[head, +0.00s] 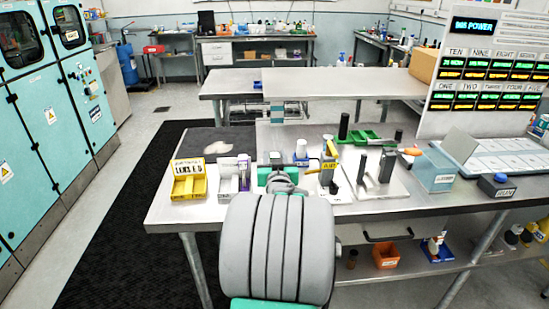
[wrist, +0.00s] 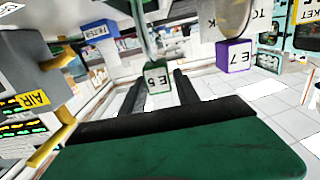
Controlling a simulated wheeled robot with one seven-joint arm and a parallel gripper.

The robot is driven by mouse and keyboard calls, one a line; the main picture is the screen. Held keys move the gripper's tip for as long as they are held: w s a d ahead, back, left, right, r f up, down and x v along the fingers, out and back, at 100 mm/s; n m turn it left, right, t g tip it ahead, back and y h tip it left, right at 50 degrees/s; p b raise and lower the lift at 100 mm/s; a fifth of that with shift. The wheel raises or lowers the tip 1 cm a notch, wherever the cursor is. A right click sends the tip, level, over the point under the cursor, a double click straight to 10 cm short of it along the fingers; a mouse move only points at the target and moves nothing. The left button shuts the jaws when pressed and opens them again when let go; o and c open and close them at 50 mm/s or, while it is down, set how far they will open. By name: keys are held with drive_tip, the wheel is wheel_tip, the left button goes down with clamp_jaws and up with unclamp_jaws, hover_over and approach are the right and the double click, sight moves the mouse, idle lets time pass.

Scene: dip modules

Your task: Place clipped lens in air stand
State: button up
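A green clip block marked E5 (wrist: 159,82) shows beyond and between the finger ends of my gripper (wrist: 159,80) in the wrist view. A gap shows on each side of it, so the fingers are open. A lens part (wrist: 143,8) joins the block and is cut off by the frame's top. The air stand, a grey block with yellow parts and an AIR label, stands beside my gripper in the wrist view (wrist: 38,99) and to its right in the head view (head: 328,164). In the head view my arm hides most of my gripper.
A purple E7 block with a lens (wrist: 233,55) and a blue block (wrist: 97,29) stand nearby. Left of my arm is a yellow tray (head: 189,188). To the right are a board with black posts (head: 376,188), a green bin (head: 364,137) and a clear blue box (head: 434,173).

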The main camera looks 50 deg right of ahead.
drive_tip(key=shift+o, duration=0.9)
drive_tip(key=shift+r, duration=0.25)
drive_tip(key=f+b+v, duration=0.1)
drive_tip(key=v, duration=1.1)
drive_tip(key=w+a+f+n+g+y, duration=0.1)
drive_tip(key=w+a+f+n+y, duration=0.3)
drive_tip(key=a, duration=0.5)
drive_tip(key=w+a+f+n+y, duration=0.25)
drive_tip(key=w+a+y, duration=0.3)
drive_tip(key=a, duration=0.45)
drive_tip(key=s+a+f+n+g+y, duration=0.1)
drive_tip(key=s+a+f+g+y, duration=0.1)
drive_tip(key=a, duration=0.8)
drive_tip(key=s+a+f+n+g+y, duration=0.1)
drive_tip(key=s+a+f+n+g, duration=0.1)
drive_tip(key=s+a+g, duration=0.3)
drive_tip(key=s+a+f, duration=0.1)
drive_tip(key=s+a, duration=0.2)
drive_tip(key=a, duration=0.2)
drive_tip(key=shift+f+g+y, duration=0.35)
drive_tip(key=shift+f+g, duration=0.05)
